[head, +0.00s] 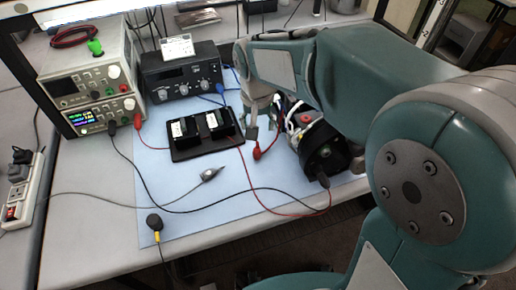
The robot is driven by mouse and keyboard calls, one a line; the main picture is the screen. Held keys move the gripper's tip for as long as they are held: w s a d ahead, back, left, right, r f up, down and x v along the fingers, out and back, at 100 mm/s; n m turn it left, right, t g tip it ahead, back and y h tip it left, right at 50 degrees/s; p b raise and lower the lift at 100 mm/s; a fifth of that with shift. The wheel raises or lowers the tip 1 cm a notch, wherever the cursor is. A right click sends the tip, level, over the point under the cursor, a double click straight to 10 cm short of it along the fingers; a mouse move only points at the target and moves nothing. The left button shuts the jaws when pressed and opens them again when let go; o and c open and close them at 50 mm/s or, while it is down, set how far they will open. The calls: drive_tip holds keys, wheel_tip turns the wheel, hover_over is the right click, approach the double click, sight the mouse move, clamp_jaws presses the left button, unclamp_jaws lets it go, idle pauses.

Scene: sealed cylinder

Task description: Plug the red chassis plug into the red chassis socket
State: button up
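A red plug (257,153) shows directly below my gripper's fingertip, left of an open cylinder. My gripper (252,134) points down, partly hidden by my own arm. Only one fingertip shows clearly, so I cannot tell whether it is shut on the plug. A red cable (262,205) runs near the plug and curves right to the cylinder's end. The cylinder (325,150) lies on the blue mat, with a black end cap and exposed wiring. A small red part (305,118) on its inner frame may be the red chassis socket; it is too small to be sure.
A black battery holder (205,135) sits left of the gripper. Stacked power supplies (90,85) and a black instrument (180,75) stand behind. A black cable (190,208) crosses the blue mat (190,225). A black-yellow connector (154,222) lies at front left. The front-left mat is mostly clear.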

sight(257, 148)
drive_tip(key=shift+a+f, duration=0.15)
drive_tip(key=shift+a, duration=0.05)
drive_tip(key=f, duration=0.5)
drive_tip(key=shift+w+d+f, duration=0.1)
drive_tip(key=shift+w, duration=0.2)
drive_tip(key=shift+f, duration=0.15)
wheel_tip(257, 148, down, 5)
drive_tip(key=shift+w+f, duration=0.1)
drive_tip(key=shift+w, duration=0.05)
clamp_jaws()
